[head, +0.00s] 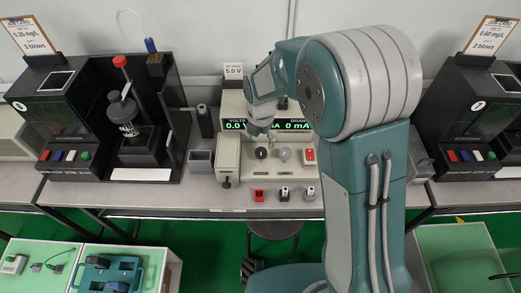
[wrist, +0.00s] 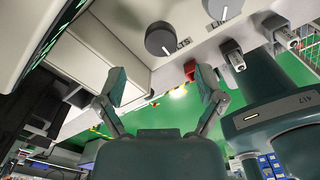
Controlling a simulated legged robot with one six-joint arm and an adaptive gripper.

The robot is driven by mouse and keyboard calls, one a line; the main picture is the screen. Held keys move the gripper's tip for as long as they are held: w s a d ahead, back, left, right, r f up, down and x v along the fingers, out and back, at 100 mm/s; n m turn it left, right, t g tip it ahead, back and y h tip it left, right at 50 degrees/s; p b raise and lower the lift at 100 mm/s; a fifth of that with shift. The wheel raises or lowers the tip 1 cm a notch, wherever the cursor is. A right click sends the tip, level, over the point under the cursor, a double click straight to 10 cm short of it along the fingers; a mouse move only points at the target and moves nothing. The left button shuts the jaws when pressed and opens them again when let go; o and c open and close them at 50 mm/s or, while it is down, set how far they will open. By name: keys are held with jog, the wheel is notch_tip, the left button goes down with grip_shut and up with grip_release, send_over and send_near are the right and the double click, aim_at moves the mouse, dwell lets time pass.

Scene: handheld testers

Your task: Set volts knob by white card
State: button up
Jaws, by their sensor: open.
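The bench supply (head: 229,150) stands mid-bench, its display (head: 237,124) reading 0.0 V and 0 mA. The white card (head: 233,70) above it reads 5.0 V. A dark round knob (head: 261,153) sits on the left of its front, under the volts side, and a grey knob (head: 285,154) to its right. My gripper (head: 262,131) is just above the dark knob in the head view. In the wrist view my gripper (wrist: 160,82) is open and empty, its fingertips apart from the dark knob (wrist: 160,38).
A red button (head: 309,154) is right of the grey knob. Red and black-and-white connectors (head: 284,193) line the bench edge below. A dark tester (head: 60,110) stands left, another (head: 484,115) right. Green-floored trays (head: 70,250) lie in front of the bench.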

aim_at(261, 151)
notch_tip(261, 151, down, 6)
jog(key=shift+r, duration=0.2)
jog(key=c, duration=1.1)
